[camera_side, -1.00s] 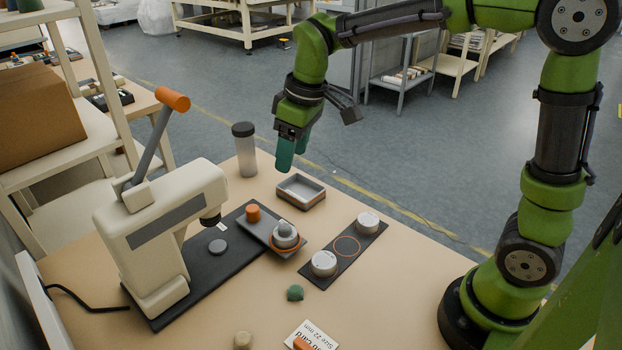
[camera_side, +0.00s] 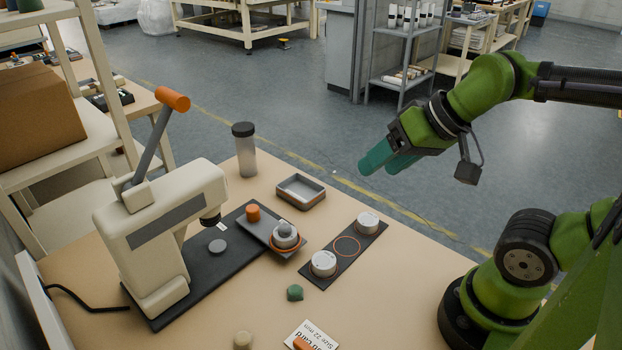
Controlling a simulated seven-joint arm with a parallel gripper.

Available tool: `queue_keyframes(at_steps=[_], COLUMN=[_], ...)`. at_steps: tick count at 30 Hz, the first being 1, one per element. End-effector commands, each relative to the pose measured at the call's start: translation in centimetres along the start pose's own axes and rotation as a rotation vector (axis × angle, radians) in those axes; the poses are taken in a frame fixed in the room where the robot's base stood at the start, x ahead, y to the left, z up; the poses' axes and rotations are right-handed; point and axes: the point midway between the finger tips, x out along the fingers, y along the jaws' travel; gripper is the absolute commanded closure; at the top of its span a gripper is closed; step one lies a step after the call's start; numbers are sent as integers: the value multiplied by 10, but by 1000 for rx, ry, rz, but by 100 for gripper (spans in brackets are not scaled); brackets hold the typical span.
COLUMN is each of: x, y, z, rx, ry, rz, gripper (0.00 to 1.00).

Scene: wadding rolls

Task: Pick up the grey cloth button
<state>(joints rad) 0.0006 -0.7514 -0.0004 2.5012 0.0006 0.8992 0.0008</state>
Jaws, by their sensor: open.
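A small grey domed piece (camera_side: 285,229) sits on a silver round die in an orange ring, on the grey sliding plate beside the press. A flat grey disc (camera_side: 217,246) lies on the black press base. I cannot tell for sure which of the two is the cloth button; the domed one looks more like it. My gripper (camera_side: 378,167) is open and empty. Its teal fingers are raised in the air, to the right of and above the metal tray, well apart from both grey pieces.
The cream press (camera_side: 160,235) with its orange-tipped lever stands at left. A metal tray (camera_side: 301,192), a lidded jar (camera_side: 245,152) and a black strip with two silver dies (camera_side: 345,248) are nearby. A green lump (camera_side: 295,292) and a printed card (camera_side: 312,336) lie in front.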

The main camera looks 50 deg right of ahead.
Motion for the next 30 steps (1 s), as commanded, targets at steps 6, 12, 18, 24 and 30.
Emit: queue_keyframes(at_steps=[6,12,18,24,30], x=[0,9,37,78,120], y=[0,-2,-24,-57,-84], z=[0,4,-15,-45,-67], rx=[-1,-11,-82,-207,-311], ry=[-1,-41,-184,-376,-527], rz=[0,6,48,133,229], gripper=[41,41,41,41,41])
